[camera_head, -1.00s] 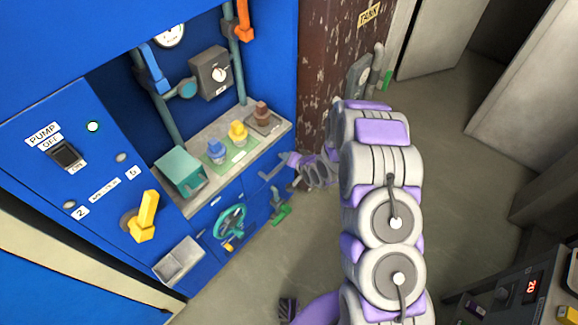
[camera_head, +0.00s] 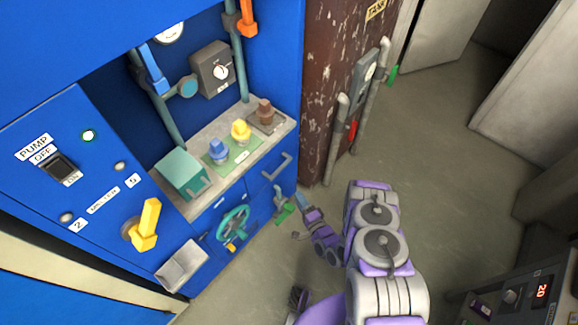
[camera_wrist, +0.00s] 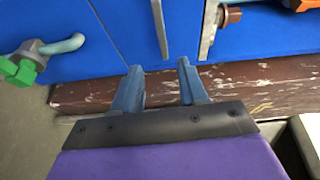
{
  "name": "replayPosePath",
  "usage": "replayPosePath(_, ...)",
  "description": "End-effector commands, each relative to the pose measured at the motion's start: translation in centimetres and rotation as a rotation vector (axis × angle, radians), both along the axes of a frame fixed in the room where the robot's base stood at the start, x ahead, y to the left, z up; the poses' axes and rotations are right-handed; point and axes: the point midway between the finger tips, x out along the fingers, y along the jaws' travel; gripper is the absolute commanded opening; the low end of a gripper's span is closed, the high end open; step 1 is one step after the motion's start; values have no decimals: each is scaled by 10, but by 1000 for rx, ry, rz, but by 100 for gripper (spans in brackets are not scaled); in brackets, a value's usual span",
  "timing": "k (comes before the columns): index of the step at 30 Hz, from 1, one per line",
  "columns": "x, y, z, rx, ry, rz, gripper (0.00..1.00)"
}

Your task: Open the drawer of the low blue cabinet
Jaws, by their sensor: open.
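The low blue cabinet (camera_head: 262,200) stands under the grey counter. Its drawer front (camera_head: 262,176) sits near the right end and looks closed, with a grey bar handle (camera_head: 277,166). In the wrist view the drawer handle (camera_wrist: 160,28) runs up and down in the picture, just beyond the fingertips. My gripper (camera_head: 301,199) is below and right of the handle in the head view. In the wrist view my gripper (camera_wrist: 159,68) is open, with nothing between its two blue fingers. It looks apart from the handle.
A green-handled tap (camera_head: 283,214) and a teal handwheel (camera_head: 233,222) are on the cabinet below the drawer. A rusty brown panel (camera_head: 322,110) stands directly right of the cabinet. Colored knobs stand on the counter (camera_head: 187,203). The floor (camera_head: 450,150) to the right is open.

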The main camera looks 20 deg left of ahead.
Motion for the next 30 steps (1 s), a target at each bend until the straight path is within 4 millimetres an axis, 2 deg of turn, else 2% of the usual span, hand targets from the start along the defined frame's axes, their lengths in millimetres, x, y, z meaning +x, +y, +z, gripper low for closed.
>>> replayPosePath(4, -9, -1, -4, 34, 7, -1, 43)
replayPosePath(8, -3, 5, -2, 37, 5, 1, 43)
replayPosePath(30, 95, 102, -2, 40, 1, -2, 43)
